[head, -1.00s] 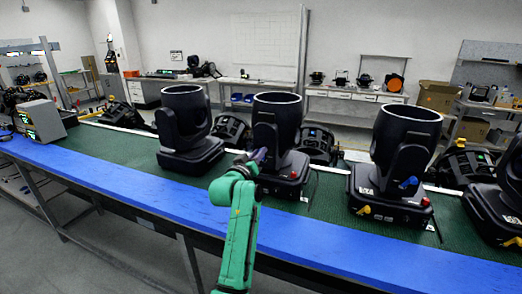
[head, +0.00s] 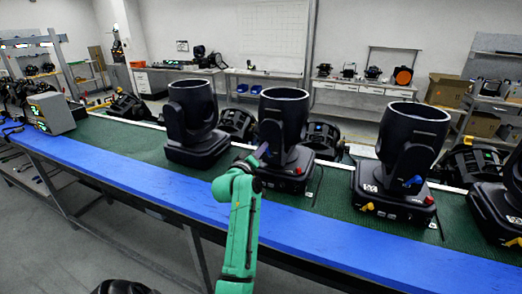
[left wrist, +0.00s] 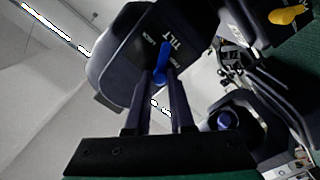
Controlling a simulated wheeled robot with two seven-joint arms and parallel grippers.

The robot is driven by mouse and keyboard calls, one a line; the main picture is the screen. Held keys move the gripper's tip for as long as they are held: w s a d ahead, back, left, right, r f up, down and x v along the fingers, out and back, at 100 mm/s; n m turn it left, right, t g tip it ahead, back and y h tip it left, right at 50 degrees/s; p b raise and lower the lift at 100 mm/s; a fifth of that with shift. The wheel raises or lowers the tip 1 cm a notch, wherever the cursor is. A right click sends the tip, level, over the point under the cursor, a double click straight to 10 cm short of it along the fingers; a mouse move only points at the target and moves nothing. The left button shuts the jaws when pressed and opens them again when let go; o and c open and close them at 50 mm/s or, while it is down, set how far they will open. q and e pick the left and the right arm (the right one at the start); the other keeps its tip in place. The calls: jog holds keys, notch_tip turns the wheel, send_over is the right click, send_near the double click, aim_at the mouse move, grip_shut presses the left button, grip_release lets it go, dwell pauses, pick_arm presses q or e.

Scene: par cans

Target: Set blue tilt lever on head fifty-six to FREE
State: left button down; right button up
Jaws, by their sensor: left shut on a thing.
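A black moving head (head: 283,125) stands upright on the green mat, second from left of the row. Its number cannot be read. My left gripper (head: 262,152) is at the left side of its yoke. In the left wrist view, the blue tilt lever (left wrist: 160,62) sticks out of the yoke arm beside white TILT lettering (left wrist: 172,40). The fingers of my left gripper (left wrist: 159,80) are shut on the lever, one on each side. Smaller lettering by the lever is too small to read surely. My right gripper is not in view.
Other moving heads stand at the left (head: 194,120) and right (head: 405,150); the right one shows a blue lever (head: 413,181) and a yellow lever (head: 367,207). The blue front strip (head: 330,226) of the bench is clear. A grey box (head: 50,113) stands far left.

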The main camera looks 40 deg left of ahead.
pick_arm(q)
jog(key=shift+f, duration=0.1)
jog(key=c, duration=0.8)
grip_release()
jog(key=b+v, duration=0.2)
jog(key=v, duration=1.2)
jog(key=shift+s+d+b, duration=0.1)
jog(key=shift+s+b, duration=0.15)
jog(key=shift+b, duration=0.05)
